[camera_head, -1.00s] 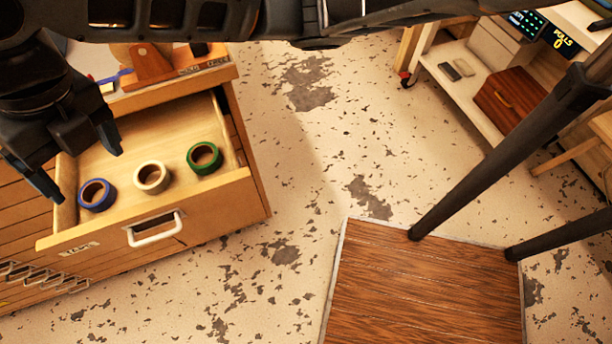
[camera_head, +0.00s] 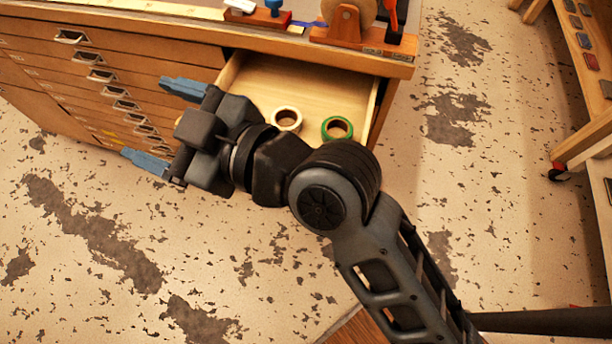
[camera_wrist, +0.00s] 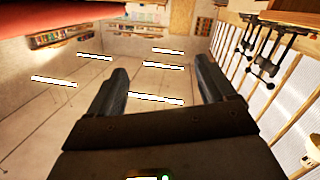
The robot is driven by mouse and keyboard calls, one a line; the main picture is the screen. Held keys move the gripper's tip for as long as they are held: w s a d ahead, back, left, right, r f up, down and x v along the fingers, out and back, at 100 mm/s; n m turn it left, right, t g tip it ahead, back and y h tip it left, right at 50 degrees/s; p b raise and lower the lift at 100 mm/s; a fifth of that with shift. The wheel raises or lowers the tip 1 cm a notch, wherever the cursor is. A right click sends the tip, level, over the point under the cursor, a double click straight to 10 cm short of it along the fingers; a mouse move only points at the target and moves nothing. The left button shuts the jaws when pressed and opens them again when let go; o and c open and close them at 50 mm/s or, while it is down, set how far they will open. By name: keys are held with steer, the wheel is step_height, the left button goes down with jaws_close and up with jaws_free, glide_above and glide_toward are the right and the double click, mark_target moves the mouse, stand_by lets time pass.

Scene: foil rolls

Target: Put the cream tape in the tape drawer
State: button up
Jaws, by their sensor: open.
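The cream tape (camera_head: 298,125) lies in the open tape drawer (camera_head: 290,78), a pale wooden drawer of the cabinet, in the head view. My gripper (camera_head: 162,126) is open and empty. Its fingers point left, in front of the cabinet face and left of the open drawer. My wrist and arm cover the drawer's front and left part. In the wrist view my gripper (camera_wrist: 162,85) has its fingers wide apart with nothing between them. No tape shows there.
A green tape (camera_head: 327,131) lies right of the cream tape in the drawer. A wooden tape dispenser (camera_head: 345,25) stands on the cabinet top. Closed drawers (camera_head: 85,65) fill the cabinet's left side. Open floor (camera_head: 75,240) lies in front; a shelf unit (camera_head: 585,140) is at right.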

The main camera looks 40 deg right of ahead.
steer(key=s+d+f+m+h, duration=0.4)
steer(key=s+d+f+m, duration=0.15)
steer(key=s+f, duration=0.2)
steer(key=s+d+m+h, duration=0.1)
steer(key=s+d, duration=0.5)
steer(key=s, duration=0.5)
steer(key=s+d+m+h, duration=0.2)
steer(key=s+d, duration=0.5)
steer(key=s, duration=0.4)
steer(key=shift+f+h, duration=0.2)
steer(key=shift+h, duration=0.1)
